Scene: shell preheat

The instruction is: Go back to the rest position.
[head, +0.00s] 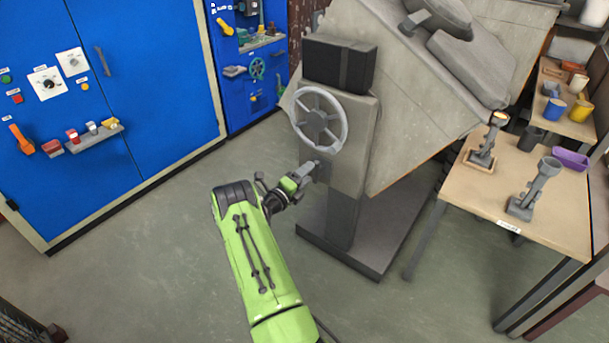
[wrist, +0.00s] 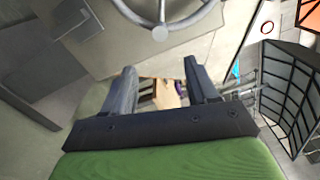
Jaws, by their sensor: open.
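My gripper (head: 308,172) is at the end of my green arm, just below the grey handwheel (head: 320,118) on the large grey machine (head: 358,136). In the wrist view my gripper (wrist: 162,82) shows two dark fingers spread apart, with nothing held between them. The handwheel (wrist: 160,32) shows beyond the fingertips at the top of that view. Whether a fingertip touches the machine's panel cannot be told from the head view.
A wooden table (head: 560,205) with two grey upright stands (head: 484,148) and a purple bin (head: 570,158) is at the right. Blue cabinets (head: 150,50) stand at the left. The grey floor (head: 130,260) left of my arm is clear.

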